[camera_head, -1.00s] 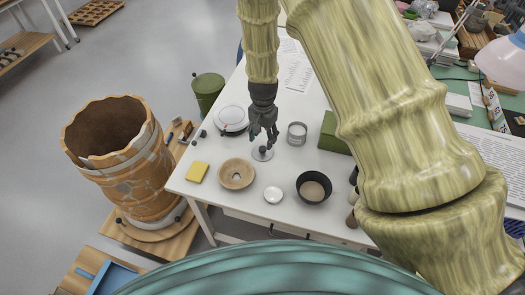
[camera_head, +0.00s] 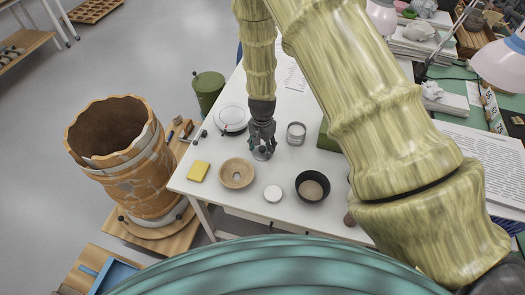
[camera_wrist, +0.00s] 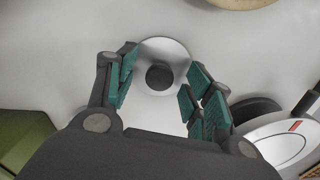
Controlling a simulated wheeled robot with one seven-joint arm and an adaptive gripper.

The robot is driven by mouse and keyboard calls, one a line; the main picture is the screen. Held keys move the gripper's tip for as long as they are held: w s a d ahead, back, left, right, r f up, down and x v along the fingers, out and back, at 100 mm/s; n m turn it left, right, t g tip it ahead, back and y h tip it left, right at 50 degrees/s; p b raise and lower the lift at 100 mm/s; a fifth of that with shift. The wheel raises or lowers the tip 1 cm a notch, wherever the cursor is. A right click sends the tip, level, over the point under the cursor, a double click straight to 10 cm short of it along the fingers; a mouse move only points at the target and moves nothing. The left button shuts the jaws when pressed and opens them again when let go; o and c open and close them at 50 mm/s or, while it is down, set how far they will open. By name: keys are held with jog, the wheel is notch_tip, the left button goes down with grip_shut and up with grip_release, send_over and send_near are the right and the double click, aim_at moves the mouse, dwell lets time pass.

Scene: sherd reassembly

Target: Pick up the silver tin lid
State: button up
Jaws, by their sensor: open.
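The silver tin lid (camera_wrist: 178,52) is a small round disc with a dark knob at its centre, lying flat on the white table. In the wrist view it sits between the fingertips of my gripper (camera_wrist: 160,78), which is open with teal finger pads on either side of the knob. I cannot tell whether the pads touch the lid. In the head view my gripper (camera_head: 262,150) points down over the lid and hides most of it.
An open silver tin (camera_head: 296,134) stands right of my gripper. A white round device (camera_head: 231,118) is close on the left. A wooden bowl (camera_head: 236,173), a yellow block (camera_head: 198,171), a small white disc (camera_head: 272,194) and a black bowl (camera_head: 312,187) lie towards the near edge.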

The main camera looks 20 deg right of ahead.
jog(key=c, duration=1)
jog(key=shift+c, duration=0.2)
